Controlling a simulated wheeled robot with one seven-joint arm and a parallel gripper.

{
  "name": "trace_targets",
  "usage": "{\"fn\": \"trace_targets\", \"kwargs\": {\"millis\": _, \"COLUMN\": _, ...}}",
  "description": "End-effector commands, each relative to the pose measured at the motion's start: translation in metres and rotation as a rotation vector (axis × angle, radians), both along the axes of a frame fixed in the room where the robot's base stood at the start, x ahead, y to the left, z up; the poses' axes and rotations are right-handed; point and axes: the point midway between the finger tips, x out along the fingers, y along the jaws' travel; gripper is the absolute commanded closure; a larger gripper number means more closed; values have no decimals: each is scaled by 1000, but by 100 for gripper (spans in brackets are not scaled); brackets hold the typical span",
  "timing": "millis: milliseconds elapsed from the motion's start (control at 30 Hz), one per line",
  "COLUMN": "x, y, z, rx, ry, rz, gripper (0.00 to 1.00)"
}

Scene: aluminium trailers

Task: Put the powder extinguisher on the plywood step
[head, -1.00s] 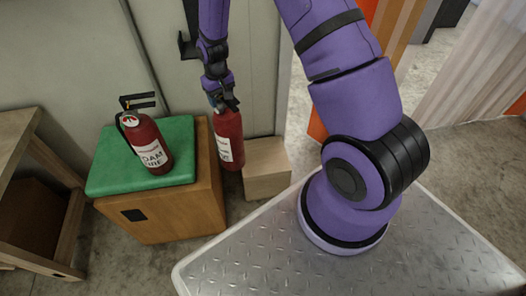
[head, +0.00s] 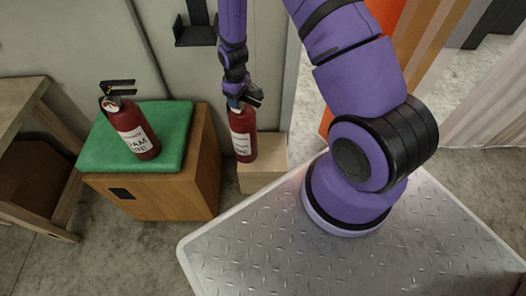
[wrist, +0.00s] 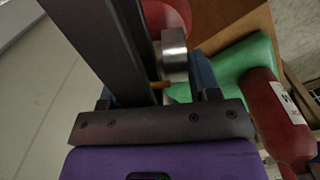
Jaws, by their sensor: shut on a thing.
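My gripper (head: 243,98) is shut on the top of a red extinguisher (head: 242,135), which hangs upright. Its label is too small to read fully; I take it as the powder one. The plywood step (head: 264,178) is a pale wooden block against the wall. The held extinguisher's base overlaps the left part of the step's top; I cannot tell whether it touches. In the wrist view the held red body (wrist: 168,14) shows at the top, largely hidden by my gripper.
A second red extinguisher (head: 135,130), labelled like foam, stands on a green pad (head: 92,155) on a wooden box (head: 165,195) left of the step. A wooden shelf unit (head: 45,215) stands at far left. A black wall bracket (head: 195,35) is behind.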

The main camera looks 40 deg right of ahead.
Motion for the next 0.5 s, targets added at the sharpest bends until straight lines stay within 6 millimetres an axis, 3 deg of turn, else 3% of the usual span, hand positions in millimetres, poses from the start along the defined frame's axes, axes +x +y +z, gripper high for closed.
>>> {"fn": "trace_targets", "kwargs": {"millis": 200, "x": -24, "y": -9, "z": -43, "rx": 1, "ry": 1, "rz": 244, "gripper": 100}}
{"fn": "trace_targets", "kwargs": {"millis": 500, "x": -52, "y": -16, "z": -82, "rx": 5, "ry": -1, "rz": 494, "gripper": 100}}
